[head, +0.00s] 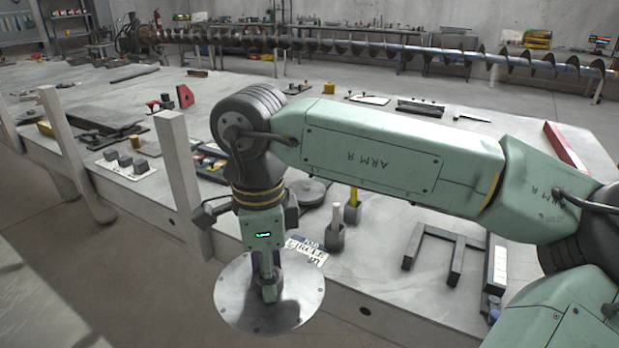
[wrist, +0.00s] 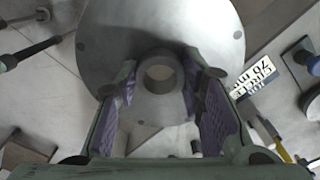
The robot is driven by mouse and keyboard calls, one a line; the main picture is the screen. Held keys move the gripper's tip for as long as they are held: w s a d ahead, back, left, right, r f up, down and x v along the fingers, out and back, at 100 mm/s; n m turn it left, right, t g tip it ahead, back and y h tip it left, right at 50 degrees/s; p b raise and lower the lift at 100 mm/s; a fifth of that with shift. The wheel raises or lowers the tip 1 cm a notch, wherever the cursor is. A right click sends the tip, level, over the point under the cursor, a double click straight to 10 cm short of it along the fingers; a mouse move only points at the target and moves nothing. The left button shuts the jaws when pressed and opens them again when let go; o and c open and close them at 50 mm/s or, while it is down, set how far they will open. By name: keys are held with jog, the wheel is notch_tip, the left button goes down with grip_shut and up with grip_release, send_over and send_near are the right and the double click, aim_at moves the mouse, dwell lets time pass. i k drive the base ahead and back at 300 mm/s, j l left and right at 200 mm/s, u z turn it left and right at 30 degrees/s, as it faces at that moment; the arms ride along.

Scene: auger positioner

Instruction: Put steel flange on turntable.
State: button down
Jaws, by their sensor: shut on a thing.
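The steel flange is a wide grey disc (head: 235,300) with small holes near its rim and a short central hub ring (wrist: 160,73). My gripper (head: 268,285) points down and is shut on the hub, with its purple-padded fingers (wrist: 160,100) on either side of it. The disc lies roughly flat below the fingers, at the front edge of the table in the head view. Its height above the table cannot be told. A dark low round plate (head: 310,192) on the table behind my gripper may be the turntable; my wrist partly hides it.
A printed label (head: 306,250) lies on the table (head: 390,290) beside the flange. Dark holders with yellow-handled tools (head: 353,206), a dark frame (head: 445,250) and upright posts (head: 182,175) stand nearby. A long auger (head: 400,50) spans the back.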

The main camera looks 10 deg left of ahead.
aim_at(307, 190)
jog(key=i, duration=1.45)
